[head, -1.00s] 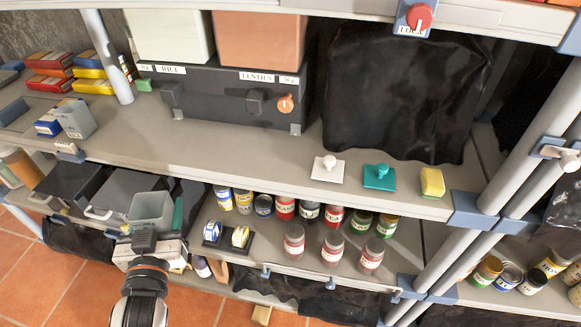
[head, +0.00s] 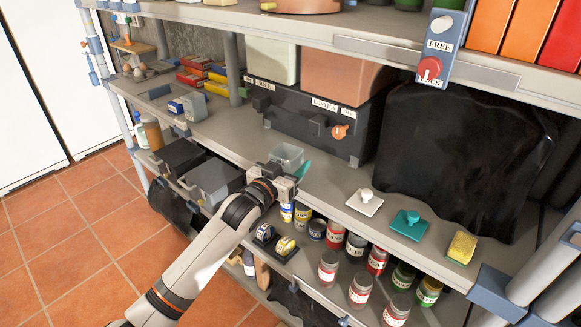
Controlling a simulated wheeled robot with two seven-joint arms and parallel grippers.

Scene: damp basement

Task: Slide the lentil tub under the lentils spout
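A small translucent grey tub (head: 287,154), taken here as the lentil tub, is at the front of the middle shelf. My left gripper (head: 287,178) is on the tub's near side and appears shut on it; a teal piece shows at its right. The fingertips are mostly hidden, and I cannot tell whether the tub touches the shelf. The lentils spout (head: 318,126) is on the black dispenser front, below the LENTILS label (head: 325,103) and beside an orange knob (head: 340,131). The tub is in front and to the left of that spout. My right gripper is not in view.
The rice spout (head: 262,103) is left of the lentils spout. A white handled plate (head: 364,202), a teal one (head: 411,224) and a yellow sponge (head: 461,247) lie along the shelf's right front. Jars (head: 360,290) crowd the shelf below. The shelf before the dispenser is mostly clear.

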